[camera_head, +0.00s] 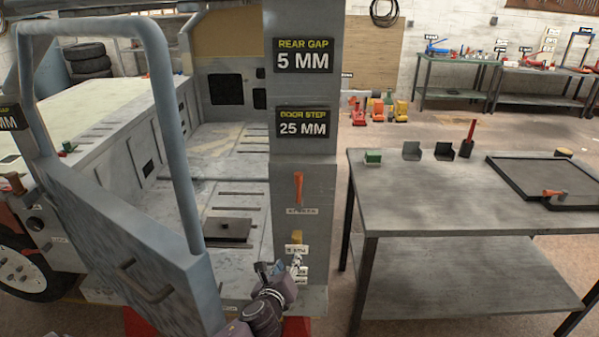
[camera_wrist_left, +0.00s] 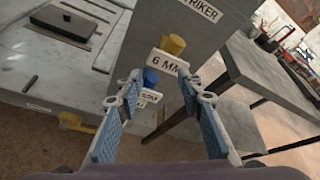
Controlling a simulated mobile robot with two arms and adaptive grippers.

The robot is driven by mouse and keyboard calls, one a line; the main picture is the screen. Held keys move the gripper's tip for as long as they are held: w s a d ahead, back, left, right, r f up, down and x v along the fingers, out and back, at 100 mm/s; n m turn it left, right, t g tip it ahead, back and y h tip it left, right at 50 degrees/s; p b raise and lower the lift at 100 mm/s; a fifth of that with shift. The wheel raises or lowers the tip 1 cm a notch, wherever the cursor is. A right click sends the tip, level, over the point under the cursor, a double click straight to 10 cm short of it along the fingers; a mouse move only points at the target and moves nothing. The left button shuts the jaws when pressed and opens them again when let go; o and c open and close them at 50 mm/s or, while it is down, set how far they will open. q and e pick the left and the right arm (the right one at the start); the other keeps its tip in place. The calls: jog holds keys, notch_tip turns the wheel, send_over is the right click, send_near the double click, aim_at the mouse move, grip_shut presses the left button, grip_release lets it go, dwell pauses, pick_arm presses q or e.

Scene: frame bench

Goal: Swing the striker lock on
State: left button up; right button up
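The striker lock, an orange-red lever (camera_head: 298,188), stands on the grey pillar (camera_head: 288,160) above a small label that reads as STRIKER in the left wrist view. Its handle points up. In the left wrist view only that label (camera_wrist_left: 200,10) shows, at the top edge; the lever is out of frame. My left gripper (camera_head: 282,268) is low at the pillar, below the lever. It also shows in the left wrist view (camera_wrist_left: 165,105), fingers spread with blue pads and nothing held. My right gripper is not in view.
A yellow knob (camera_head: 297,237) sits below the lever; a blue knob (camera_wrist_left: 151,76) is near my left fingers. The blue-grey door frame (camera_head: 165,120) stands open at left. A workbench (camera_head: 430,220) with a tray (camera_head: 510,180) stands at right. The floor between is clear.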

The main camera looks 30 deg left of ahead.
aim_at(298, 180)
pick_arm(q)
notch_tip(298, 180, up, 21)
jog(key=w+m+t+y+p, duration=0.2)
jog(key=w+m+t, duration=0.15)
jog(key=m, duration=0.25)
jog(key=x, duration=0.7)
jog(key=shift+a+r+p, duration=0.15)
jog(key=shift+a+p, duration=0.1)
jog(key=shift+p, duration=0.1)
jog(key=shift+c, duration=0.2)
grip_shut()
